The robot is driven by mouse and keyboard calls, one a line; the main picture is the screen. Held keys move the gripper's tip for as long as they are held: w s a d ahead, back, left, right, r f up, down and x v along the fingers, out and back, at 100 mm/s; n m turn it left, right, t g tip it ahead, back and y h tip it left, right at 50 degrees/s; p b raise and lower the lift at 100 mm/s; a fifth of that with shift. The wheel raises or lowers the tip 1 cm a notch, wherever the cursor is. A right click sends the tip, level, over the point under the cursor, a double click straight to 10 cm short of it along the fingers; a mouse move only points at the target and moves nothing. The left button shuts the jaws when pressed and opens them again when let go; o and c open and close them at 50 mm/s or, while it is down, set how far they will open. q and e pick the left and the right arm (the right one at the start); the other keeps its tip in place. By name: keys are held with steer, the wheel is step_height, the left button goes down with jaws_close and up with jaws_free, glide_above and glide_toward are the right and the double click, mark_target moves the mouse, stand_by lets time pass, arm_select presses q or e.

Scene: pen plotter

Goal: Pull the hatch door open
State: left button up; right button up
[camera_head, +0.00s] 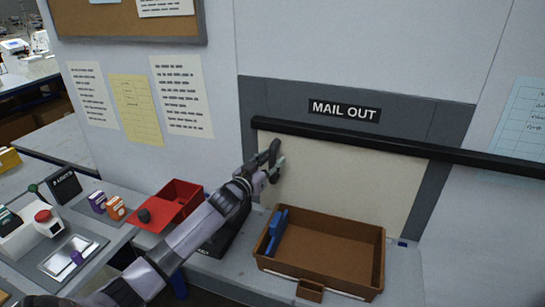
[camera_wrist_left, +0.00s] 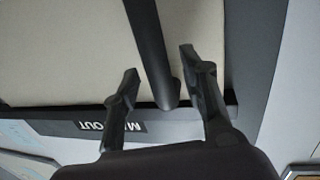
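The hatch door (camera_head: 340,180) is a cream panel in a dark grey frame under a "MAIL OUT" sign (camera_head: 344,110). It looks closed and also fills the upper left of the left wrist view (camera_wrist_left: 60,50). My left gripper (camera_head: 275,158) is at the door's left edge, below the black rail. In the left wrist view its fingers (camera_wrist_left: 158,65) are apart, with a dark upright bar (camera_wrist_left: 155,60), seemingly the door handle, between them. Gaps show on both sides of the bar. The gripper hides the handle in the head view. My right gripper is not in view.
A black rail (camera_head: 390,144) crosses the hatch top. A brown tray (camera_head: 340,245) with a blue object (camera_head: 277,231) sits on the counter below the door. A red bin (camera_head: 180,192) and small boxes (camera_head: 115,208) stand left. My left forearm passes above the counter.

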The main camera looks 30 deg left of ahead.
arm_select(q)
steer(key=shift+w, duration=0.55)
steer(key=shift+c, duration=0.2)
jaws_close()
stand_by(0.4)
